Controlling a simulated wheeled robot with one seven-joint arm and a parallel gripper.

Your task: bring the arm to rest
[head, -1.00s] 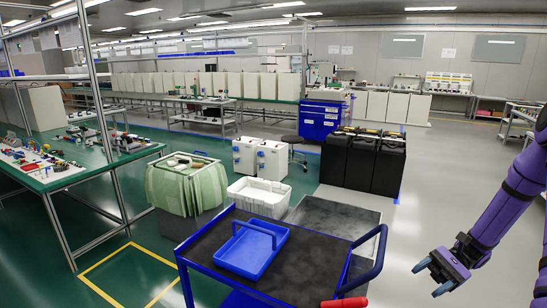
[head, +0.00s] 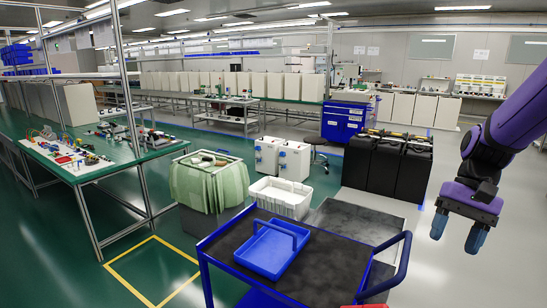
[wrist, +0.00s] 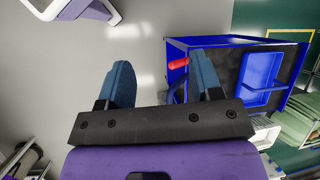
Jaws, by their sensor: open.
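My gripper (head: 459,233) is at the right of the head view, on my purple arm, with its blue fingers pointing down. It hangs in free space to the right of the blue cart. The blue cart (wrist: 222,42) shows behind the right finger in the wrist view.
The blue cart (head: 345,262) with a black top carries a blue tray (head: 264,256). Its raised handle (head: 392,270) is the part nearest my gripper. Black cases (head: 388,170) stand farther back. The grey floor at the right is open.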

